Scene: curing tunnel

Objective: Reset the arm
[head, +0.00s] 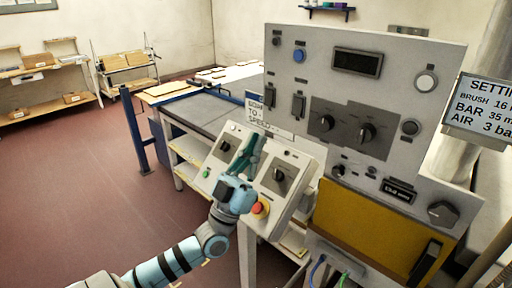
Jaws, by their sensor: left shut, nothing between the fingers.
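My left arm comes in from the bottom left in the head view. Its gripper (246,150) is shut and empty. It is in front of the sloped control box (295,160) and hides part of its face. A black rotary knob (280,174) shows to the right of the gripper. A red emergency button with a yellow collar (261,209) sits low on the box, close beside my wrist. I cannot tell whether the fingertips touch the box. My right gripper is not in view.
A grey upright panel (400,75) with knobs and a display stands behind the box, above a yellow panel (372,232). A settings sign (482,108) is at the right. A workbench (215,110) stands behind. Open floor (70,190) lies at the left.

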